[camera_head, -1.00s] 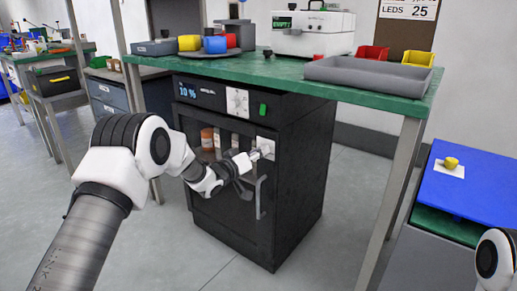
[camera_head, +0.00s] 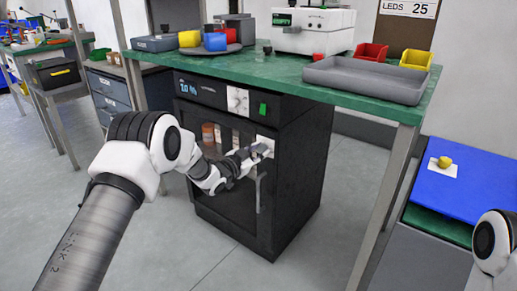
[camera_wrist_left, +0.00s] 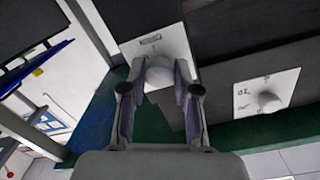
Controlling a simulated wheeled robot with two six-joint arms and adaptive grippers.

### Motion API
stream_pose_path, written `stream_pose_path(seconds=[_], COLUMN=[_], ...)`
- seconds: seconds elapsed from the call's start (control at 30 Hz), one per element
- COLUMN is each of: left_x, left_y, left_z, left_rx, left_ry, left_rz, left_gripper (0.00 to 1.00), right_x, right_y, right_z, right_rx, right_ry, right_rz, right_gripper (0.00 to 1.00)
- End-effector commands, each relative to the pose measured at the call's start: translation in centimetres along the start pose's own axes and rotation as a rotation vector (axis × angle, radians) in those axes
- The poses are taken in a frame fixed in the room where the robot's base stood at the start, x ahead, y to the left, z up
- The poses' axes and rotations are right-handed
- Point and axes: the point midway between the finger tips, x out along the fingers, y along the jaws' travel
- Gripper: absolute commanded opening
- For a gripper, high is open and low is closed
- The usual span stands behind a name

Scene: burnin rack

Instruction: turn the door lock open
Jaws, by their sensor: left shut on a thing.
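The black burn-in cabinet (camera_head: 225,215) stands under the green bench, its glass door facing me. The door lock is a pale round knob (camera_wrist_left: 160,72) on a white plate (camera_wrist_left: 145,45) with small dark print; in the head view the plate (camera_head: 265,141) is at the door's upper right. My left gripper (camera_head: 262,151) reaches it from the left. In the left wrist view the gripper (camera_wrist_left: 158,85) has its two fingers on either side of the knob, shut on it. The right gripper is out of view; only a white part of my right arm shows at the lower right.
A vertical door handle (camera_head: 258,190) hangs just below the lock. A second dial (camera_head: 237,100) and a green button (camera_head: 263,109) sit above. The bench edge (camera_head: 330,96) overhangs the cabinet. Floor in front is clear.

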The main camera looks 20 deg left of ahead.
Motion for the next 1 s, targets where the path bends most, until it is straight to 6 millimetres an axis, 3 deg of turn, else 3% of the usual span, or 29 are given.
stream_pose_path(seconds=[0.5, 1.0], left_x=[-0.01, -0.01], left_y=[0.04, 0.06], left_z=[0.01, 0.05], left_rx=[0.345, 0.400], left_ry=[-0.014, -0.016], left_rz=[-0.012, -0.014], left_gripper=[0.00, 0.00], right_x=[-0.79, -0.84], right_y=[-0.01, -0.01], right_z=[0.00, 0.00], right_rx=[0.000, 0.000], right_ry=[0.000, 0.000], right_rz=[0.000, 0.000], right_gripper=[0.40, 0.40])
